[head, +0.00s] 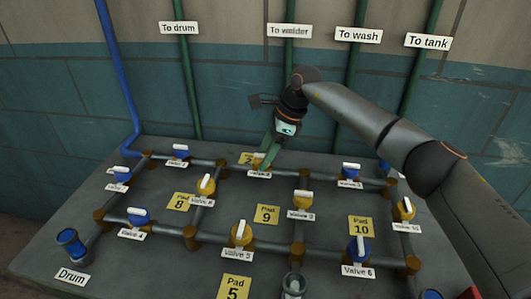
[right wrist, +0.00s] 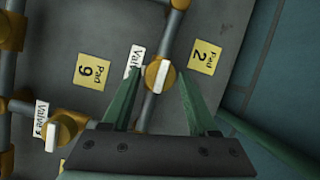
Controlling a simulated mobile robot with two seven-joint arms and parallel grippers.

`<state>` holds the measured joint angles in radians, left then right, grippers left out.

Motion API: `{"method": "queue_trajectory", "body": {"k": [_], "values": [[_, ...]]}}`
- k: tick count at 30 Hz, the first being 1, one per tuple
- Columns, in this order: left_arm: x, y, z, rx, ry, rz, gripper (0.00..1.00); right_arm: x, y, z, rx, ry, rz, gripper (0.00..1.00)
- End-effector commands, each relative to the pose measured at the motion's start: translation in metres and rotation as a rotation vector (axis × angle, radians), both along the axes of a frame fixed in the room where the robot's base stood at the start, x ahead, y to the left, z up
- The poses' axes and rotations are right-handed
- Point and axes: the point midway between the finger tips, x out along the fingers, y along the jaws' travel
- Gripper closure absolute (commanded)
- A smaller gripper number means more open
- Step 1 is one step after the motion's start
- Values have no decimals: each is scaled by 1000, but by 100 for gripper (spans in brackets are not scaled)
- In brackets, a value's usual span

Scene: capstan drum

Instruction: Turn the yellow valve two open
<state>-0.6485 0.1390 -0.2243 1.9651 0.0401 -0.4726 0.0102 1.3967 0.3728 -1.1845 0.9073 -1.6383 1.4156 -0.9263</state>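The yellow valve (right wrist: 152,79) at the back of the board shows in the right wrist view, with a white bar handle lying roughly along its pipe. Its label is partly covered, so its number cannot be read; a Pad 2 sign (right wrist: 206,57) is beside it. My right gripper (right wrist: 160,73) is open, one green finger on each side of the handle, with gaps visible on both sides. In the head view my right gripper (head: 264,162) reaches down to the back row and largely hides this valve. My left gripper is not in view.
Other blue and yellow valves, such as Valve 5 (head: 241,236) and Valve 6 (head: 359,250), stand along the pipes. Green pipes (head: 188,85) rise up the wall behind.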

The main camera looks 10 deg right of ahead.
Motion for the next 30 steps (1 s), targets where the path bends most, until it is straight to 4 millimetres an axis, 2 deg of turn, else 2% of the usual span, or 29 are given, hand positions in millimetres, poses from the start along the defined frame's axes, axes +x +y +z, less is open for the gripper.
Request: {"method": "queue_trajectory", "body": {"k": [1,5,12,16,30], "values": [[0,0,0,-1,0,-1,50,0,0,0,0,0,-1,33],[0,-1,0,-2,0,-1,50,0,0,0,1,1,-1,19],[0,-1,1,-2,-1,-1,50,0,0,0,2,3,-2,19],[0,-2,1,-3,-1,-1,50,-1,-4,8,1,1,-3,19],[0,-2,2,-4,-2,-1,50,-14,-37,95,1,-1,-3,19]]}}
